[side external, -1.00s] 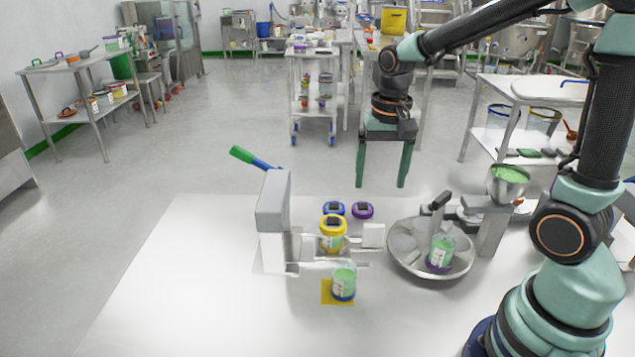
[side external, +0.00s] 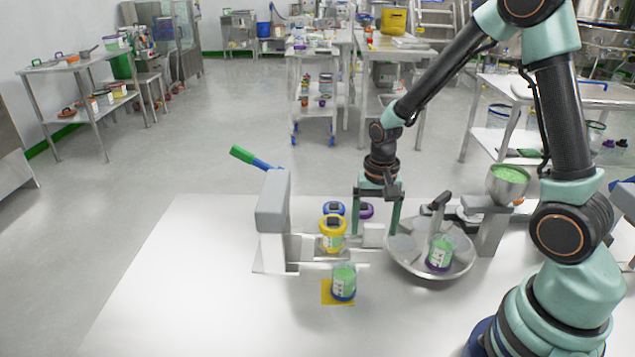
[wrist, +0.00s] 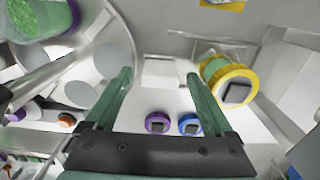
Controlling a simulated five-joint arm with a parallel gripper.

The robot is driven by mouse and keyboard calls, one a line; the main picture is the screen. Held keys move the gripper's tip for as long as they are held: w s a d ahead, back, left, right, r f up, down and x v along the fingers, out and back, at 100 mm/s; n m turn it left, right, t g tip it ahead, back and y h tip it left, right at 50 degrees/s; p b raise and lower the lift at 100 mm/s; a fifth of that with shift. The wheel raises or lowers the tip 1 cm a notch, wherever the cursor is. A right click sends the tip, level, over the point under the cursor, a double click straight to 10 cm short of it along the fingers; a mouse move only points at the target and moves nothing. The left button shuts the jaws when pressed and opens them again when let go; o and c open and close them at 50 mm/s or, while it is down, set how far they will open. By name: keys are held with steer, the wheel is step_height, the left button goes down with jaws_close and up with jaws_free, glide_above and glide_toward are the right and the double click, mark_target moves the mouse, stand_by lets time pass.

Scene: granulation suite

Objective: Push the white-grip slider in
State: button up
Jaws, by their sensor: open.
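The white grip (side external: 373,235) of the slider sits at the right end of a flat metal slide beside a grey press-like stand (side external: 272,215). A yellow-lidded jar (side external: 333,234) stands left of the grip, at the slide. My gripper (side external: 376,230) points down with its two green fingers apart, one on each side of the grip. In the wrist view the white grip (wrist: 163,72) lies between the fingertips (wrist: 158,75), with gaps on both sides. Whether the fingertips are level with it in height is unclear. The jar (wrist: 228,78) is beyond the right finger.
A round metal dish (side external: 420,270) with a green-filled jar (side external: 440,253) is close on the right. Blue-lidded (side external: 334,208) and purple-lidded (side external: 366,210) jars stand behind. Another green jar (side external: 344,283) stands on a yellow square in front. The table's left front is clear.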

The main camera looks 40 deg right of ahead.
steer(key=shift+f, duration=0.3)
jaws_close()
glide_above(316, 245)
steer(key=shift+w, duration=0.15)
steer(key=shift+a, duration=0.1)
stand_by(0.3)
jaws_free()
steer(key=shift+r, duration=0.1)
